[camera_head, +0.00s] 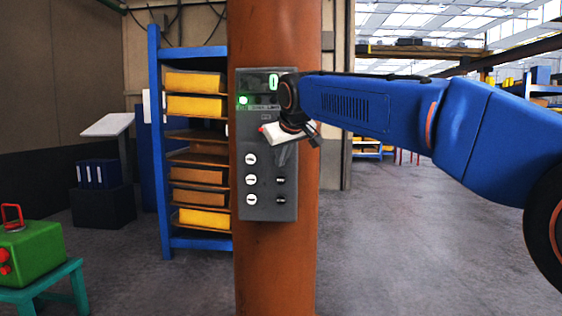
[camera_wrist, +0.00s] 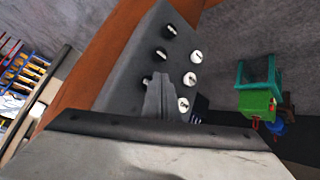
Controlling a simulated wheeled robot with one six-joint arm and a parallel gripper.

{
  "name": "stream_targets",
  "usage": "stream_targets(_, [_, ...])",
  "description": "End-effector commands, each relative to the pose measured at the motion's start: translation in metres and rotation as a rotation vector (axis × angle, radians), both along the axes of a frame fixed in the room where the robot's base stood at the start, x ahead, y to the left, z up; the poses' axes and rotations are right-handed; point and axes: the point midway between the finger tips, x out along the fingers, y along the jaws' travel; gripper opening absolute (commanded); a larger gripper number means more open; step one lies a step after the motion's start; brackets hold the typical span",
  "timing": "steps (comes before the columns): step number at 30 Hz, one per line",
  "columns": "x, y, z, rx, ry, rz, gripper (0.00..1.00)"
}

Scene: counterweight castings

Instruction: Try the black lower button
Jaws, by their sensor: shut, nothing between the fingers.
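A grey control panel (camera_head: 268,213) is fixed to an orange column. It has a left column of white buttons (camera_head: 250,180) and a right column of black buttons. The lowest black button (camera_head: 281,199) is uncovered; in the wrist view it is the one farthest from my fingers (camera_wrist: 170,29). The middle black button (camera_head: 281,180) is just above it. My gripper (camera_head: 283,155) is shut and empty, in front of the panel's upper right. Its fingers hide the upper black button in the head view. I cannot tell whether the fingertips touch the panel.
A green lamp (camera_head: 243,100) glows on the panel's upper left, and a small display (camera_head: 273,81) is lit green. A blue rack (camera_head: 156,130) with yellow bins stands behind the column. A green box (camera_head: 32,253) sits on a teal stool (camera_head: 45,287) at left.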

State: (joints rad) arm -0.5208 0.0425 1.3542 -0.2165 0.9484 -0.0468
Motion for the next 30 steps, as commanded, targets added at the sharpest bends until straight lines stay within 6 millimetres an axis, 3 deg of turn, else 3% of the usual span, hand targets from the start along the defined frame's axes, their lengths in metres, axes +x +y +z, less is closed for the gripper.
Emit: stream_targets(30, [0.011,0.000,0.000,0.000,0.000,0.000,0.00])
